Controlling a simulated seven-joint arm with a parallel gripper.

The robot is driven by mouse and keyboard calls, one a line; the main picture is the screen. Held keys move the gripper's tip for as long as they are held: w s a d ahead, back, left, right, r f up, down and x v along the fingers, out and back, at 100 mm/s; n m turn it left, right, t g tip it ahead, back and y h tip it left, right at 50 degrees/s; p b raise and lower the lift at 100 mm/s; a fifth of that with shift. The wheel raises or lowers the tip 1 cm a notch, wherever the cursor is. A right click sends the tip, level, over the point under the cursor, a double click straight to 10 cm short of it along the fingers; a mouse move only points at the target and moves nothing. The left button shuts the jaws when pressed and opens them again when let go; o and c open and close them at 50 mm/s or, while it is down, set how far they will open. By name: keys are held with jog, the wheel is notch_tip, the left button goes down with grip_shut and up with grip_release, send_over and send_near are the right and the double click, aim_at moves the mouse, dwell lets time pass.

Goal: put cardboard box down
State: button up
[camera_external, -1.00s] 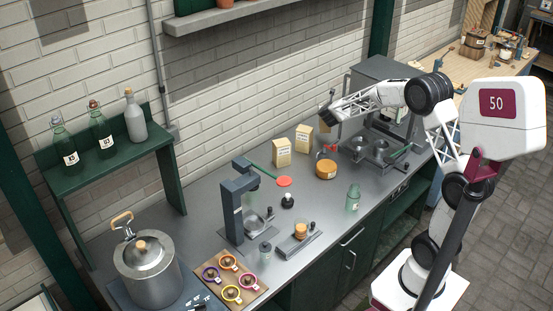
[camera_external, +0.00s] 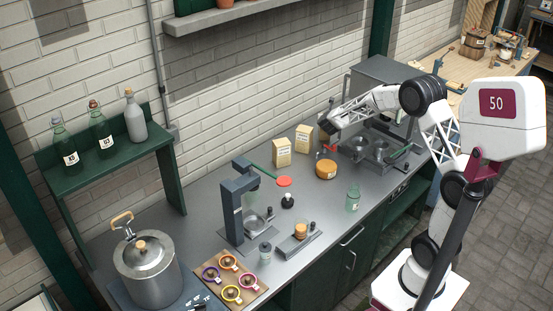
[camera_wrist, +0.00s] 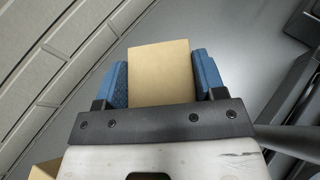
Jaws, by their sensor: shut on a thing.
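My gripper (camera_wrist: 160,85) is shut on a plain tan cardboard box (camera_wrist: 160,72), with a blue-padded finger against each side in the wrist view. In the external view my gripper (camera_external: 327,131) is low over the back of the counter, close to the wall. Two cream cardboard boxes with labels, a left one (camera_external: 282,153) and a right one (camera_external: 304,139), stand upright on the counter just left of my gripper. Whether the held box touches the counter is not clear.
The grey counter (camera_external: 208,205) has clear room left of the boxes. An orange round tin (camera_external: 326,169) stands in front of my gripper. A metal machine (camera_external: 372,147) is close on the right. The brick wall (camera_external: 260,100) rises behind. A green jar (camera_external: 352,199) stands near the front edge.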

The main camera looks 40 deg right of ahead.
dwell(0.3)
jog(key=o, duration=1.3)
jog(key=shift+f, duration=0.1)
jog(key=shift+s+a+r, duration=0.3)
jog(key=shift+r, duration=0.05)
jog(key=shift+v, duration=5.55)
jog(key=shift+r, duration=0.1)
